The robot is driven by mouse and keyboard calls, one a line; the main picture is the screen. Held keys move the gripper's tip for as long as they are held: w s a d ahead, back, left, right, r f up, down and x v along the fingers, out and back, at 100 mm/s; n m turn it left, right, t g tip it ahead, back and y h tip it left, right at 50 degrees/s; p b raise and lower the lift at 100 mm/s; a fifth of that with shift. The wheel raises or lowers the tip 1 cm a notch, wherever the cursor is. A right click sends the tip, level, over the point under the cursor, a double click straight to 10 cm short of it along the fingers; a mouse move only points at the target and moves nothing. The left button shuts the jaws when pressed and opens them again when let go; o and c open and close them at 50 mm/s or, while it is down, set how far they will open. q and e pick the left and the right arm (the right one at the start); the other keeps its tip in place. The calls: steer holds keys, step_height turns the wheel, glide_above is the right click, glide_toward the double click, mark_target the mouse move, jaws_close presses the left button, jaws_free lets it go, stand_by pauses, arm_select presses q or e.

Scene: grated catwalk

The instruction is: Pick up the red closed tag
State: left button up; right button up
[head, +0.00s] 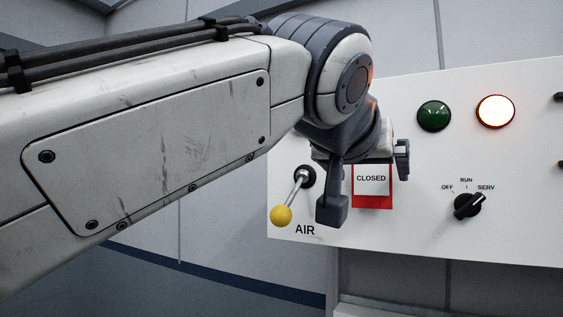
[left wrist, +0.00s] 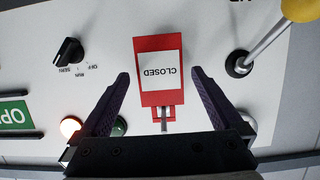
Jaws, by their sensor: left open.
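The red closed tag (head: 372,202) hangs on the white panel, with a white label reading CLOSED; its upper part is hidden behind my left gripper in the head view. In the left wrist view the tag (left wrist: 142,98) appears upside down, hanging from a small metal hook (left wrist: 164,118). My left gripper (head: 365,185) is open in front of the panel, one finger to each side of the tag. In the left wrist view its fingers (left wrist: 160,78) stand apart with the tag between them, not visibly touching it. My right gripper is not in view.
The AIR lever with a yellow knob (head: 281,216) is close to the left of my left gripper. A black selector switch (head: 468,205), a green lamp (head: 433,116) and a lit lamp (head: 495,111) are on the panel (head: 420,240). A green sign (left wrist: 14,115) shows in the left wrist view.

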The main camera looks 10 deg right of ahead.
arm_select(q)
steer(key=shift+w+d+f, duration=0.25)
steer(key=shift+w+d, duration=0.1)
steer(key=shift+w, duration=0.2)
steer(key=c, duration=1.2)
